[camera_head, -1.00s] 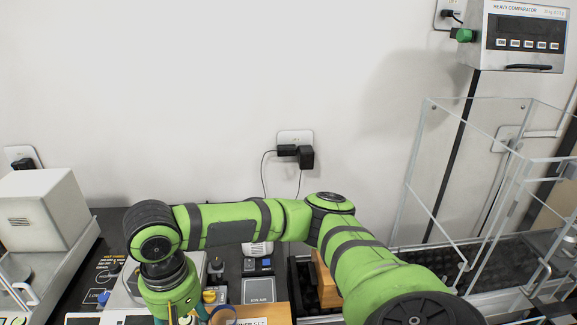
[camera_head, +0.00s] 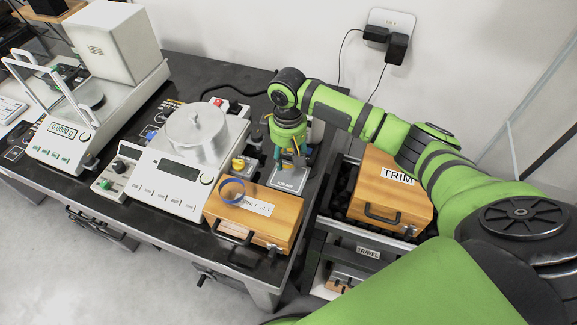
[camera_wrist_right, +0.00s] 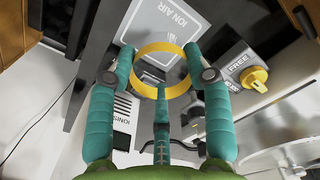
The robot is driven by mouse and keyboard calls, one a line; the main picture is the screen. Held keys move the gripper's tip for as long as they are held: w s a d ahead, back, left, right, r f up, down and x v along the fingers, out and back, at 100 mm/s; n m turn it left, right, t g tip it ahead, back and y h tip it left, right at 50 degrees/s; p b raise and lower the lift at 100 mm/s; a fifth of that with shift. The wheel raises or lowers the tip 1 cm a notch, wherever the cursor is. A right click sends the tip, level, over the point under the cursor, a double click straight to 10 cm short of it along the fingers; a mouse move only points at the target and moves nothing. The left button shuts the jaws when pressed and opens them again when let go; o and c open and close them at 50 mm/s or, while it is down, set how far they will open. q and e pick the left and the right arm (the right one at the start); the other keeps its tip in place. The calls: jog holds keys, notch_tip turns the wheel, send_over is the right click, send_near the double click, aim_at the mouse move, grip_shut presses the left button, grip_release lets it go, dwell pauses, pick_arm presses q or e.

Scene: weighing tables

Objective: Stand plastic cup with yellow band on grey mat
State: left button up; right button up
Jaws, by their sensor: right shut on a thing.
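My right gripper (camera_head: 289,158) points down over the grey mat (camera_head: 290,185), which lies behind the wooden case. In the right wrist view its teal fingers (camera_wrist_right: 159,62) are closed around a clear plastic cup, whose yellow band (camera_wrist_right: 160,46) shows as a ring between them. The clear wall of the cup is hard to make out. The grey mat, marked ION AIR, shows beyond the band in the wrist view (camera_wrist_right: 180,18). I cannot tell whether the cup touches the mat. My left gripper is not in view.
A blue-banded clear cup (camera_head: 231,182) stands on the wooden case (camera_head: 270,228). A yellow knob (camera_head: 238,164) is left of the mat. A balance with a round metal pan (camera_head: 195,130) is further left. A TRIM box (camera_head: 390,205) stands right.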

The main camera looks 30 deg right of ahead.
aim_at(289, 166)
jog(key=shift+d+f, duration=0.1)
jog(key=shift+f, duration=2.4)
jog(key=o, duration=0.8)
jog(key=shift+f, duration=0.15)
notch_tip(289, 166, up, 11)
jog(key=shift+r, duration=0.15)
jog(key=shift+r+b, duration=0.3)
jog(key=shift+r, duration=0.25)
